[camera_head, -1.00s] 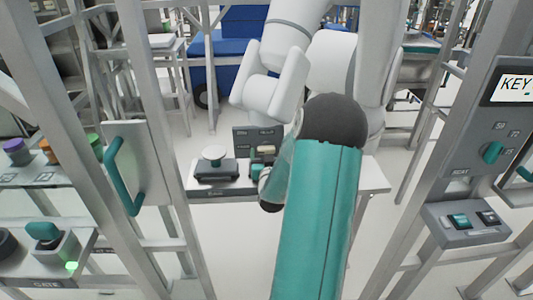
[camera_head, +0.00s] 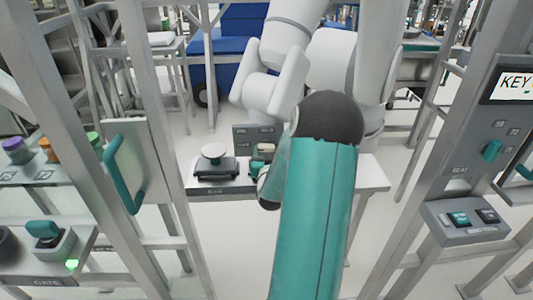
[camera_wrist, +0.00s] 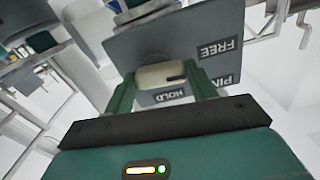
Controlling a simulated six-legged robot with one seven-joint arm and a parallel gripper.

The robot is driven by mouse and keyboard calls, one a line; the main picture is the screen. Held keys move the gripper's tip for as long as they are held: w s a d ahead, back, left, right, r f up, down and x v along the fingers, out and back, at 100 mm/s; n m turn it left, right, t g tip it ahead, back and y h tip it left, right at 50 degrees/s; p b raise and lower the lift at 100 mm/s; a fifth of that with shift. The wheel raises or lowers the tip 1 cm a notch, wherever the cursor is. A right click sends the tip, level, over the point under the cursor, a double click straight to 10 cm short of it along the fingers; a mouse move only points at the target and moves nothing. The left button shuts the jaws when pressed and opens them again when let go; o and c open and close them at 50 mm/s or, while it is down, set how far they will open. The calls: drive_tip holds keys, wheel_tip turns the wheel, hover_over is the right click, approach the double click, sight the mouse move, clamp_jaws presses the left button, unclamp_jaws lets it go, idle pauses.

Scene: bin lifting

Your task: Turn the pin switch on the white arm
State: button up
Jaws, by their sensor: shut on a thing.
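The pin switch (camera_wrist: 162,76) is a beige rounded knob with a dark mark, set on a grey plate (camera_wrist: 225,25) with FREE, HOLD and PIN labels. In the wrist view my gripper (camera_wrist: 161,88) has one green finger on each side of the knob and is shut on it. The dark mark points toward the right finger. In the head view the knob (camera_head: 264,148) is small, with my fingers (camera_head: 257,168) just below it, partly hidden by my teal arm. The white arm (camera_head: 285,65) stands behind the plate.
A white table (camera_head: 222,187) carries a dark device with a round white top (camera_head: 214,151), left of the switch. A frame with a teal handle (camera_head: 122,175) stands at left, a KEY panel (camera_head: 480,150) at right. Floor shows between them.

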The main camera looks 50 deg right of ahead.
drive_tip(key=m, duration=0.4)
drive_tip(key=shift+r, duration=0.1)
drive_tip(key=m, duration=0.4)
drive_tip(key=shift+r+m, duration=0.1)
drive_tip(key=shift+m, duration=0.2)
drive_tip(key=m, duration=0.4)
drive_tip(key=shift+r+m, duration=0.1)
drive_tip(key=shift+m, duration=1.9)
drive_tip(key=o, duration=1)
drive_tip(key=shift+s+a, duration=0.1)
drive_tip(key=shift+s, duration=0.05)
